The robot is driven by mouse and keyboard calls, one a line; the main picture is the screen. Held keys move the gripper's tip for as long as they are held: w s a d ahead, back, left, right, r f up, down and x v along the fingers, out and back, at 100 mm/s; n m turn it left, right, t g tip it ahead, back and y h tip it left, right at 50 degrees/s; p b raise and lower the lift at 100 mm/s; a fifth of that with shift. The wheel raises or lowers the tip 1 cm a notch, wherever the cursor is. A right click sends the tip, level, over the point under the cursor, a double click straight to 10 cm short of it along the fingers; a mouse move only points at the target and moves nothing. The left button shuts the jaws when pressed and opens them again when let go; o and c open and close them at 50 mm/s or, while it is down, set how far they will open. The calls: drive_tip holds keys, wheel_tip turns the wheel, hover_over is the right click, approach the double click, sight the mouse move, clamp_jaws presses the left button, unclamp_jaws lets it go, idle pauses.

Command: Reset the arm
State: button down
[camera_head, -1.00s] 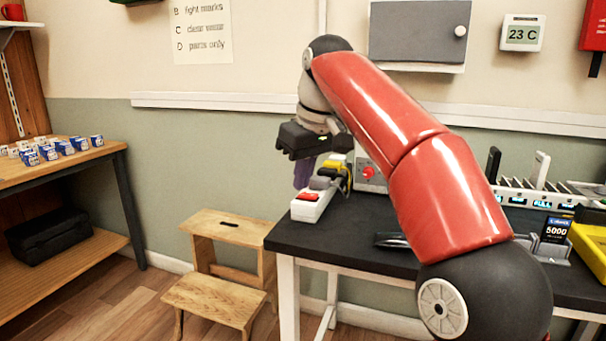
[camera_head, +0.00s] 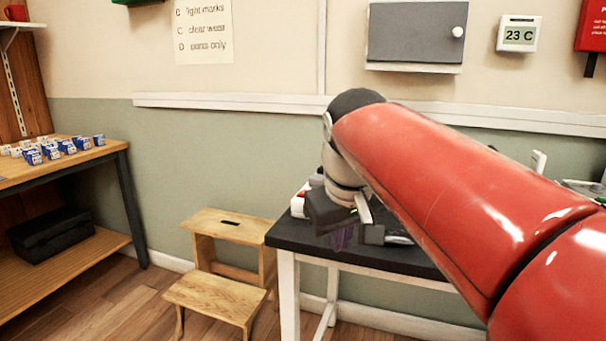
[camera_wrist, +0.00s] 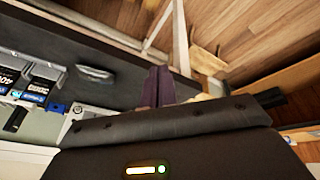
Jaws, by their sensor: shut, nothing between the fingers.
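My gripper (camera_head: 343,238) hangs from the red arm above the left front part of the black table (camera_head: 289,238). Its purple fingers are together and empty, partly hidden under the dark gripper body in the head view. In the wrist view the fingers (camera_wrist: 158,86) show as one closed pair beyond the dark housing. They appear clear of the table top, though the exact gap is hard to tell.
A wooden step stool (camera_head: 222,280) stands left of the table. A shelf (camera_head: 90,155) with several small cups is at far left. A grey wall cabinet (camera_head: 415,32) hangs behind. Floor between shelf and stool is clear.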

drive_tip(key=s+d+f+m, duration=0.2)
drive_tip(key=s+d+f, duration=0.2)
drive_tip(key=s+f, duration=0.3)
drive_tip(key=s+d+f+m+t, duration=0.1)
drive_tip(key=s+d+f+m, duration=0.1)
drive_tip(key=s+d+f, duration=0.3)
drive_tip(key=s+f, duration=0.3)
drive_tip(key=f, duration=0.1)
drive_tip(key=shift+s+d+f+m, duration=0.25)
drive_tip(key=shift+s+f+m, duration=0.05)
drive_tip(key=shift+f+m, duration=0.1)
drive_tip(key=shift+d+r, duration=0.1)
